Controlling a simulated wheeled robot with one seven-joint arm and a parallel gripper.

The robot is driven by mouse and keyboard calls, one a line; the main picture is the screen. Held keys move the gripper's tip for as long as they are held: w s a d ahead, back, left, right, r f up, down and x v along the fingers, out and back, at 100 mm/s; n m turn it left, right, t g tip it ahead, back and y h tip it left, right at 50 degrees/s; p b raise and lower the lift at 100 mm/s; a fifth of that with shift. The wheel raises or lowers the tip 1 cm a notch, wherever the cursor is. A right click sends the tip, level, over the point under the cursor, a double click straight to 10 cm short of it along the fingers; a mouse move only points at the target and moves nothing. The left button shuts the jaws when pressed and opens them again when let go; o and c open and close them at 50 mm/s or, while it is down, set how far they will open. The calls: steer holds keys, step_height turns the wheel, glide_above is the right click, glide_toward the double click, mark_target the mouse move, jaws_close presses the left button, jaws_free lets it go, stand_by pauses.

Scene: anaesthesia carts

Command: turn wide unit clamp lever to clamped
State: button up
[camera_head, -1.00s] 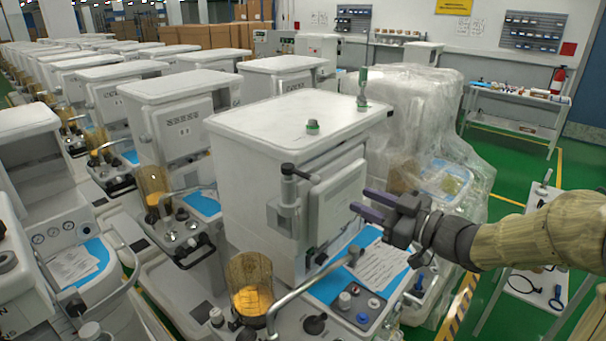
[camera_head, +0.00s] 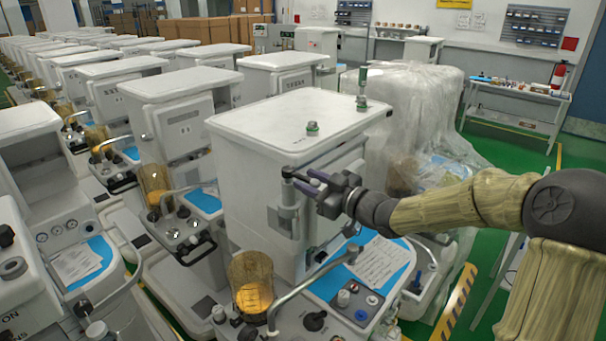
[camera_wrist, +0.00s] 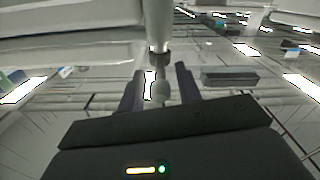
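The clamp (camera_head: 287,219) is a grey upright bracket on the front corner of the wide white unit (camera_head: 255,160). Its lever (camera_head: 287,172) sits at the top with a dark pivot end, and my fingers partly hide its arm in the head view. My gripper (camera_head: 301,179) is at the lever, with its purple fingers reaching in from the right. In the wrist view, the lever's rounded grey knob (camera_wrist: 160,91) lies between the two fingers (camera_wrist: 158,88). The fingers stand apart, with a visible gap on each side of the knob. I cannot tell whether either touches it.
A curved grey handrail (camera_head: 310,285) and an amber canister (camera_head: 251,287) stand below the clamp. Papers (camera_head: 378,262) lie on the blue work surface. Plastic-wrapped equipment (camera_head: 420,115) is behind my arm. Rows of similar carts fill the left.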

steer(key=shift+x, duration=1.25)
jaws_close()
steer(key=shift+w+d, duration=0.1)
steer(key=shift+d, duration=0.05)
